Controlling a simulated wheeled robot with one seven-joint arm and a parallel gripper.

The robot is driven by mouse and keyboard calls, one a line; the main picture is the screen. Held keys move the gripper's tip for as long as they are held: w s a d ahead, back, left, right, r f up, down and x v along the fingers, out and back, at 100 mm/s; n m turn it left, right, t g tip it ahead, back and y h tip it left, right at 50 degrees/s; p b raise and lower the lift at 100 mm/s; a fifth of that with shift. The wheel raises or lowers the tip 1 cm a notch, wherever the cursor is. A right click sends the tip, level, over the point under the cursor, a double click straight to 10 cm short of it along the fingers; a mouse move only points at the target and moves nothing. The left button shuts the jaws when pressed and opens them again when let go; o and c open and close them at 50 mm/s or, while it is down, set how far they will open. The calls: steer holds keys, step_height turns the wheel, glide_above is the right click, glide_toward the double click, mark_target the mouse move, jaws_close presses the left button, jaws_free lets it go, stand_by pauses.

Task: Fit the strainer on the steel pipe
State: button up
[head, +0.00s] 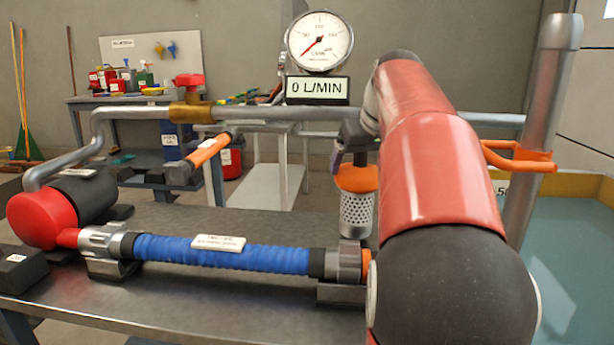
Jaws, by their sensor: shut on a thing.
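The strainer (356,212) is a perforated metal cylinder under an orange collar, roughly upright. My gripper (350,160), dark and mostly in profile, is shut on the strainer's orange top. My red and black arm hides part of the wrist and what lies behind it. A thick steel pipe (546,90) leans nearly upright at the right, with an orange clamp (520,157) around it. The strainer is left of this pipe and apart from it. The pipe's lower end is hidden behind my arm or out of clear sight.
A blue hose (220,254) lies across the metal bench (180,300), joined to a red and black pump (45,217). A horizontal pipe runs behind, below a gauge (320,42) and a "0 L/MIN" display (317,88). A water tank (575,250) is at the right.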

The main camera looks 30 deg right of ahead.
steer(key=w+a+f, duration=0.1)
steer(key=w+a, duration=0.5)
steer(key=a, duration=0.3)
steer(key=shift+f, duration=0.25)
steer(key=shift+f, duration=0.2)
steer(key=o, duration=1.3)
steer(key=shift+r, duration=0.1)
